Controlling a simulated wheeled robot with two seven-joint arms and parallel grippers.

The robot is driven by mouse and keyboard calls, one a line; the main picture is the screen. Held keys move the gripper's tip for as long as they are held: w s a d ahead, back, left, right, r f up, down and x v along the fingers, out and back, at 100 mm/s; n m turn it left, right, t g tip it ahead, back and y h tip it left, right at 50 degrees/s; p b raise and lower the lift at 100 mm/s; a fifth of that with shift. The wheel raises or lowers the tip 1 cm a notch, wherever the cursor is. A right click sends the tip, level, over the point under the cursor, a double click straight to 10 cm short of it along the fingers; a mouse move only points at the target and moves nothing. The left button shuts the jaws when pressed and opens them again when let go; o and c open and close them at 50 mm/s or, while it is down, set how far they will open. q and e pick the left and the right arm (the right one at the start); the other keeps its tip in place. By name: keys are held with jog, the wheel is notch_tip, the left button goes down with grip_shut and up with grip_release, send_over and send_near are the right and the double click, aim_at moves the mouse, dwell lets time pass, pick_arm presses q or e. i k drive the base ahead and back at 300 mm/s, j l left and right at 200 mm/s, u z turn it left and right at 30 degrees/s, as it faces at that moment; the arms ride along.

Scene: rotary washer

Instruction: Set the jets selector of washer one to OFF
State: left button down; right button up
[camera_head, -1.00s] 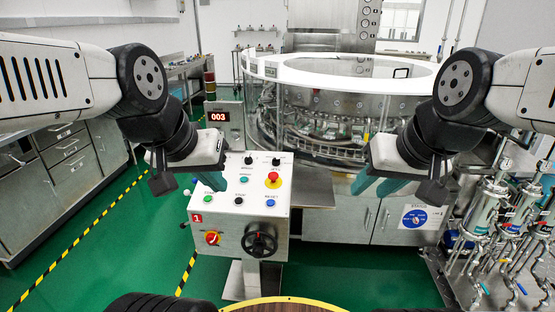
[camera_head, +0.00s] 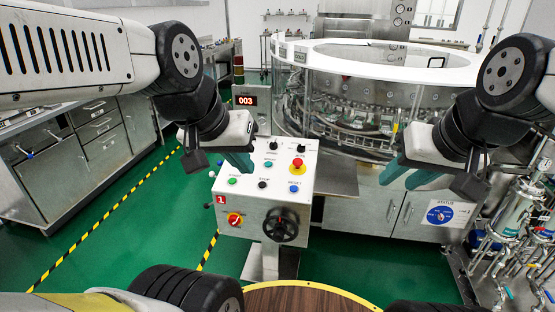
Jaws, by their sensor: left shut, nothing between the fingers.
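The white sloped control panel of washer one (camera_head: 240,200), marked with a red 1, stands in the middle of the view. Two small black knobs (camera_head: 301,149) (camera_head: 273,146) sit along its top edge. Their labels are too small to read, so I cannot tell which is the jets selector or where it points. My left gripper (camera_head: 240,165) is shut and empty, its teal fingers over the panel's upper left part; contact cannot be judged. My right gripper (camera_head: 400,180) hangs right of the panel, apart from it; its opening is unclear.
The round glass washer (camera_head: 350,105) stands behind. Pipework (camera_head: 510,220) is at the right. Green floor (camera_head: 110,250) is clear at left.

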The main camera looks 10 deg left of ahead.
aim_at(301, 148)
jog(key=i+j, duration=0.2)
jog(key=i, duration=0.15)
jog(key=i+j, duration=0.15)
jog(key=i, duration=0.2)
jog(key=i+j, duration=0.2)
jog(key=i, duration=0.2)
jog(key=l+z, duration=0.05)
